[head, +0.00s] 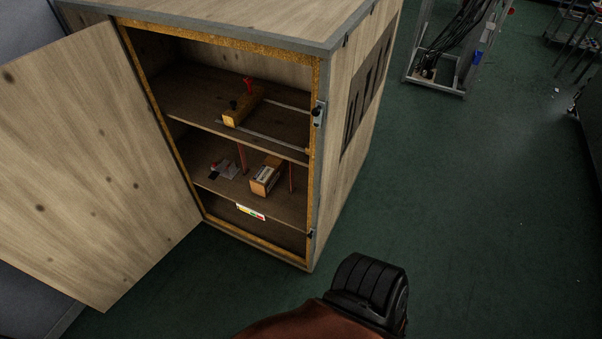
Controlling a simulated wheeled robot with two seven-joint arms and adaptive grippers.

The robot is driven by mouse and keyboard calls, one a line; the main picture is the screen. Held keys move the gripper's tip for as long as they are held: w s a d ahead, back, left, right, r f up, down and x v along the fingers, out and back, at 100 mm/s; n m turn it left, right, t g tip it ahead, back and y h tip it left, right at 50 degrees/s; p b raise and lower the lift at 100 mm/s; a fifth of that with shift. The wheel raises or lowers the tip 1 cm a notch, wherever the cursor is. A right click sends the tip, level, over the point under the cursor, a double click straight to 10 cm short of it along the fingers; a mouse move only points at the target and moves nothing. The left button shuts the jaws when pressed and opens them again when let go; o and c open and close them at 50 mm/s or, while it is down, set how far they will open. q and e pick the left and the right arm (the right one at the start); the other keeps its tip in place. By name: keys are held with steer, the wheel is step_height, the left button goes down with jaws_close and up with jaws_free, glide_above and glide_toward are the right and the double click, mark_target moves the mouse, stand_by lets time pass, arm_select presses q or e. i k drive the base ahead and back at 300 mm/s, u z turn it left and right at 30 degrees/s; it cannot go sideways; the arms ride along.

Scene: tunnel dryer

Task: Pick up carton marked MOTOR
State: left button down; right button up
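A small orange-brown carton (266,175) with a pale label on its side sits on the middle shelf (222,192) of an open wooden cabinet. The print on the label is too small to read, so I cannot tell whether it says MOTOR. The carton stands between two thin reddish posts, one to its left (242,158) and one to its right (291,177).
The cabinet door (88,160) is swung open to the left. A grey and red item (223,170) lies left of the carton.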

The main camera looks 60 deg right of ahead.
mark_target(262, 182)
steer(key=z, duration=1.7)
